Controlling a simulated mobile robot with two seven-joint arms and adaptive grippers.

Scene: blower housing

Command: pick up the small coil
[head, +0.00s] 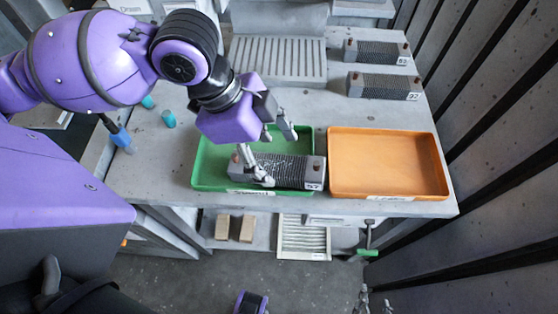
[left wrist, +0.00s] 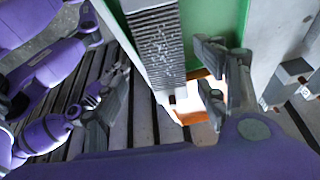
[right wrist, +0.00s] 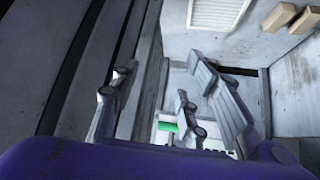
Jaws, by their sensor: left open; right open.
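A dark ribbed coil with grey ends (head: 300,172) lies in the green tray (head: 205,160), with a numbered tag at its right end. Two similar coils, one at the far back right (head: 375,52) and one just in front of it (head: 385,86), lie on the bench. I cannot tell for certain which is the small one. My left gripper (head: 272,153) is open over the tray, its fingers at the tray coil's left part. In the left wrist view the coil (left wrist: 157,50) lies beyond the open fingers; contact is unclear. My right gripper (right wrist: 160,95) is open and empty, low before the bench.
An empty orange tray (head: 388,163) stands right of the green one. A slotted grey plate (head: 278,62) is behind. Small teal cylinders (head: 168,119) and a blue-handled tool (head: 122,139) are at left. Wooden blocks (head: 222,228) lie below. Ribbed wall panels (head: 490,130) close the right.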

